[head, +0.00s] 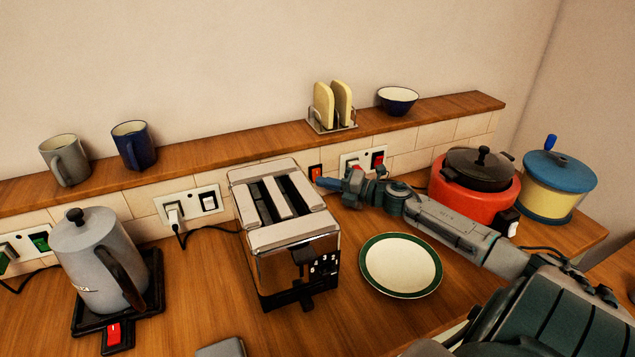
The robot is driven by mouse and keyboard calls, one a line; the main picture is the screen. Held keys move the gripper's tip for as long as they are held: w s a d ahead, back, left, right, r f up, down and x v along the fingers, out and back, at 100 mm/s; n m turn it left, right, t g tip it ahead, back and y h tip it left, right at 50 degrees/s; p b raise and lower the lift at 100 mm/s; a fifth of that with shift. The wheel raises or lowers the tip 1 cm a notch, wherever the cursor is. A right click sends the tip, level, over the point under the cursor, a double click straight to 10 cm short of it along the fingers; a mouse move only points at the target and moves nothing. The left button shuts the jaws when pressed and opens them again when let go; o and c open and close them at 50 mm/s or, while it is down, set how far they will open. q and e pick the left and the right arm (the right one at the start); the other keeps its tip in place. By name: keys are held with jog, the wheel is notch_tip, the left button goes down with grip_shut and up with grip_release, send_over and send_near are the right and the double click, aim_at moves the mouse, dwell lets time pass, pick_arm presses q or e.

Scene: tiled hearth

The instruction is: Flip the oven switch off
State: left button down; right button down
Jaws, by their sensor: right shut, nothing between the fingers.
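A red switch (315,171) sits on the tiled wall strip just behind the toaster's right side; I see no label marking it as the oven switch. My right gripper (322,183) reaches in from the right, shut and empty, with its tip just below and right of this switch. I cannot tell whether the tip touches it. A white double plate (350,163) to its right holds another red switch (378,159), partly behind my right gripper's wrist. My left gripper is not in view.
A toaster (290,236) stands left of the gripper. A red cooker (458,202) and yellow pot (545,196) stand right; a kettle (92,262) stands left. A wooden ledge (220,152) runs above the switches.

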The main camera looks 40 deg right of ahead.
jog(key=shift+w+d+f+b, duration=0.1)
jog(key=shift+w+b, duration=0.25)
dwell(0.6)
jog(key=shift+s+r+p, duration=0.3)
jog(key=shift+s+p, duration=0.2)
jog(key=shift+s+a, duration=0.25)
jog(key=shift+s, duration=0.05)
jog(key=s+p, duration=0.1)
jog(key=p, duration=0.1)
jog(key=s+a+r+p, duration=0.1)
jog(key=s+p, duration=0.1)
jog(key=p, duration=0.1)
jog(key=s+r+p, duration=0.1)
jog(key=p, duration=0.2)
jog(key=shift+s+a, duration=0.2)
dwell(0.9)
